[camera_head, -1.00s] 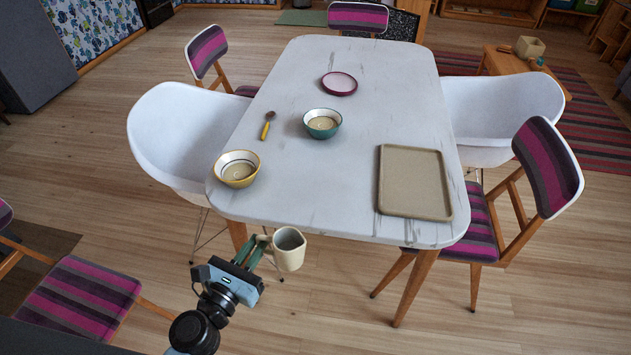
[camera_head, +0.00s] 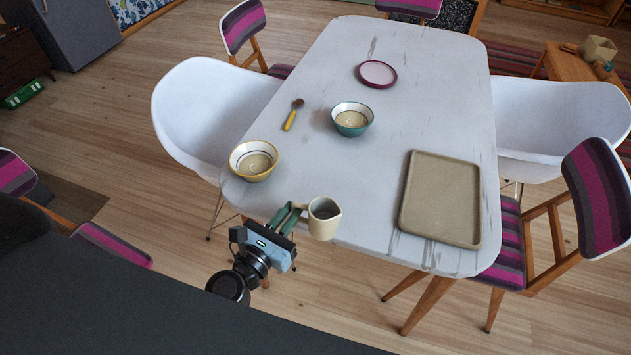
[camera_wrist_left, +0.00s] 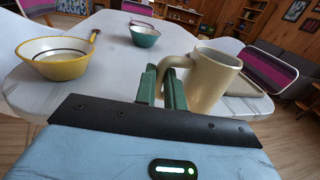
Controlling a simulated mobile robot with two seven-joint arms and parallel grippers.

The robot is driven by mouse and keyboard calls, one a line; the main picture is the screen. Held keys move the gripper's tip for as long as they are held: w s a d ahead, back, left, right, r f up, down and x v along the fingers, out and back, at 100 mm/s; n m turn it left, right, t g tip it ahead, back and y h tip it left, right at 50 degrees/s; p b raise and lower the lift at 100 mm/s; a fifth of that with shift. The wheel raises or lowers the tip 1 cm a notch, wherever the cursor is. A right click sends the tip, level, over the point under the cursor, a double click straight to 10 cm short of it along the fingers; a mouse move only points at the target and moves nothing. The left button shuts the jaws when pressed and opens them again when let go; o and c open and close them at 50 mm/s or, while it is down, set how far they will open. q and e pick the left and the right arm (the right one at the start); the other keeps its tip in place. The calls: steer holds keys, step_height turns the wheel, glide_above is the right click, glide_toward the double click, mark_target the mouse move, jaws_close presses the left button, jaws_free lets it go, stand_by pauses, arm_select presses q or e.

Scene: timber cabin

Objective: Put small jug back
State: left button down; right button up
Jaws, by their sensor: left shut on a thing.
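A small cream jug (camera_head: 324,219) is held upright at the near edge of the white table (camera_head: 330,130). My left gripper (camera_head: 292,214) is shut on the jug's handle, with the jug body to its right. In the left wrist view the jug (camera_wrist_left: 212,82) stands just right of the green fingers (camera_wrist_left: 162,86), and its handle passes between them. I cannot tell whether the jug touches the table. My right gripper is not in view.
A yellow bowl (camera_head: 254,160) is left of the jug, and a beige tray (camera_head: 441,198) is to its right. A green bowl (camera_head: 352,118), a spoon (camera_head: 293,115) and a pink plate (camera_head: 377,74) lie farther back. The front middle of the tabletop is clear. Chairs flank the table.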

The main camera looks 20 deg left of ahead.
arm_select(q)
steer(key=w, duration=0.4)
steer(key=w+a+f, duration=0.1)
steer(key=w, duration=0.4)
steer(key=w+a, duration=0.1)
steer(key=w, duration=0.3)
steer(key=shift+w+f, duration=0.15)
steer(key=shift+w, duration=0.1)
steer(key=shift+w+b, duration=0.3)
steer(key=shift+w, duration=0.05)
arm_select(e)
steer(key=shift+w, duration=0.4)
